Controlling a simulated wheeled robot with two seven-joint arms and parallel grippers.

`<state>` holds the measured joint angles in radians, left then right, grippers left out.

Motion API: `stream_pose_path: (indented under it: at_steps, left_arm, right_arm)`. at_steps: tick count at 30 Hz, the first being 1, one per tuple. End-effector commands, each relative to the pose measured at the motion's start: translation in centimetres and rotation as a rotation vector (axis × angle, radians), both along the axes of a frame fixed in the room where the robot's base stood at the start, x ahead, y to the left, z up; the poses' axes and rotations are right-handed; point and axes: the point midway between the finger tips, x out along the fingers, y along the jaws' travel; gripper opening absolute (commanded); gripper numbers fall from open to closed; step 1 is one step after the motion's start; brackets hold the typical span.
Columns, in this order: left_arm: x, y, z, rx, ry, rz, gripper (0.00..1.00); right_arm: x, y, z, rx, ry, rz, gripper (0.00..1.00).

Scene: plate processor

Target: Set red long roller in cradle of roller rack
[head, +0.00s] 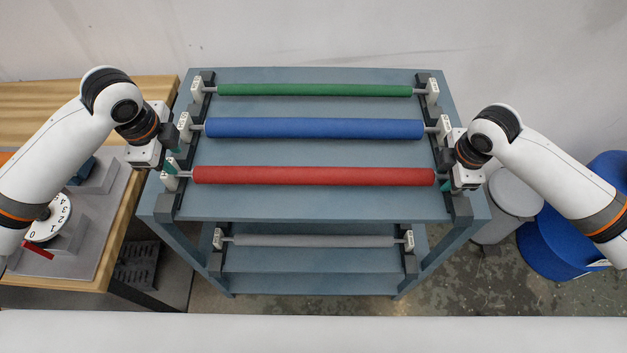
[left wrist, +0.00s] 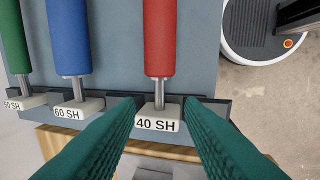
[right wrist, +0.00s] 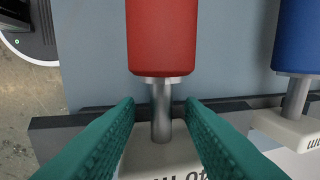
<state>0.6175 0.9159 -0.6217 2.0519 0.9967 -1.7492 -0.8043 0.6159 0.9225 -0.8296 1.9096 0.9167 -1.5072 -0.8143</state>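The long red roller (head: 315,175) lies level across the front of the upper shelf, over the black rails of the roller rack (head: 447,198) at both ends. Its left end carries a white block marked "40 SH" (left wrist: 158,125). My left gripper (head: 172,155) is at that end, with its green fingers apart on either side of the shaft and block. My right gripper (head: 446,171) is at the other end, with fingers apart and gaps on both sides of the metal shaft (right wrist: 161,115). Whether the shaft ends are seated in the cradles is hidden.
A blue roller (head: 315,128) and a green roller (head: 315,90) lie behind the red one on the upper shelf. A grey roller (head: 314,241) lies on the lower shelf. A wooden table (head: 30,98) stands left; blue (head: 560,245) and grey (head: 508,205) bins stand right.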

Motion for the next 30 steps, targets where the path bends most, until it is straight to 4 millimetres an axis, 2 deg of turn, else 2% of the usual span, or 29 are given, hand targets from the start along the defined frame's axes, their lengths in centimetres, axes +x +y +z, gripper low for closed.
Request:
stream_pose_path:
  at_steps: [3,6,11,16,24,30]
  left_arm:
    - [-0.4,0.0,2.1,0.001,-0.003,-0.002,0.35]
    - [-0.6,0.0,3.3,0.0,-0.002,-0.001,0.35]
    - [-0.9,0.0,4.0,0.0,0.001,-0.001,0.35]
    - [-0.9,0.0,4.1,0.001,0.001,-0.001,0.35]
    - [-0.9,0.0,4.0,0.001,0.001,-0.001,0.35]
    - [-0.9,0.0,4.0,0.001,0.001,-0.001,0.35]
  right_arm:
    - [0.0,0.0,0.0,0.0,0.0,0.0,0.35]
    - [0.0,0.0,0.0,0.0,0.0,0.0,0.35]
    - [0.0,0.0,0.4,0.0,-0.001,0.0,0.35]
    - [-0.5,0.0,2.9,0.0,-0.005,0.002,0.35]
    - [-1.6,0.0,8.6,0.0,-0.005,0.001,0.35]
    - [-2.1,0.0,11.1,0.001,-0.002,0.001,0.35]
